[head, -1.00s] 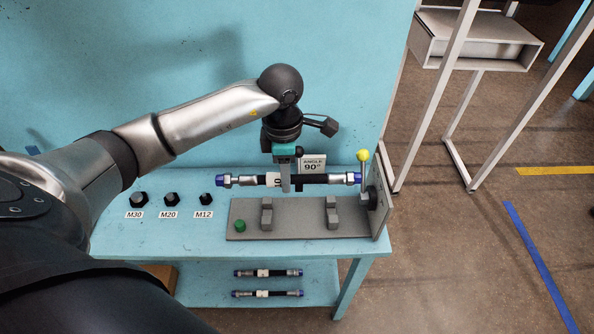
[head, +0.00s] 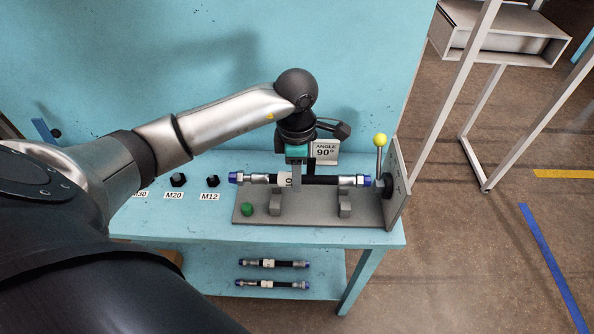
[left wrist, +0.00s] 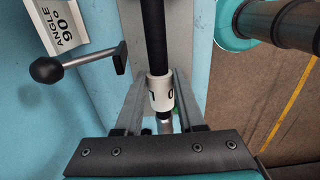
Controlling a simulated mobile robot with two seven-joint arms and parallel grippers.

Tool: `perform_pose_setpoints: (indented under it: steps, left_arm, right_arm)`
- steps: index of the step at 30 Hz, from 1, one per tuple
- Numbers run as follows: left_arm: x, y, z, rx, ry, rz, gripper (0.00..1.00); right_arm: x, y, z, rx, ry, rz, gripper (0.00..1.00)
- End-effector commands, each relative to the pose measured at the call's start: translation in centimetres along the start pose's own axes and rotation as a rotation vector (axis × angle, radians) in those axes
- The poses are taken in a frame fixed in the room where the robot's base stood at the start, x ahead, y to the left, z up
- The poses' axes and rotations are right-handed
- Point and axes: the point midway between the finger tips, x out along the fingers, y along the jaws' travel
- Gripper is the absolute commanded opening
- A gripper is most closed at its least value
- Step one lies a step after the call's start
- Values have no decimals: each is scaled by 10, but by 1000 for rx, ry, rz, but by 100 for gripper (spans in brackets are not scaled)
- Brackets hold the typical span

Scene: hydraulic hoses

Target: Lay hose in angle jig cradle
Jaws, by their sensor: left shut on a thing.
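My left gripper (head: 297,180) is shut on the hose (head: 330,180), near its white label band. The hose is black with silver fittings and blue end caps, and it lies level. In the head view it lies across the grey angle jig (head: 320,214), over its two cradle blocks, with its right end close to the upright end plate (head: 394,180). I cannot tell whether it touches the blocks. In the left wrist view the fingers flank the white band (left wrist: 162,93) of the hose. My right gripper is not in view.
A lever with a yellow knob (head: 380,140) stands by the end plate. An "ANGLE 90°" sign (head: 326,151) stands behind the jig. A green button (head: 247,209) is at the jig's left. Dark fittings (head: 178,180) sit at left. Two hoses (head: 273,264) lie on the lower shelf.

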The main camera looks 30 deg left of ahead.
Motion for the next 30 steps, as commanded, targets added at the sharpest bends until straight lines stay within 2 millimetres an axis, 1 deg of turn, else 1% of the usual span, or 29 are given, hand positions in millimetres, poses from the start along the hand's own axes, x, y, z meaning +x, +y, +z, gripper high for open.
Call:
perform_pose_setpoints:
  steps: [1, 3, 12, 18, 22, 30]
  left_arm:
    - [6, 0, 0, 0, -1, 0, 0]
    - [12, 0, 0, 0, -1, 0, 0]
    - [36, 0, 0, 0, -1, 1, 0]
    - [49, 0, 0, -1, -1, 0, 0]
    - [52, 0, 0, -1, -2, 0, 0]
    - [52, 0, 0, -1, -1, 1, 0]
  right_arm:
    - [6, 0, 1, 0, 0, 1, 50]
    - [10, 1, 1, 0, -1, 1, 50]
    - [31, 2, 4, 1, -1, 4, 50]
    - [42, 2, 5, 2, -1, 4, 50]
    - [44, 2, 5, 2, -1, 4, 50]
    - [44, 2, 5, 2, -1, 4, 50]
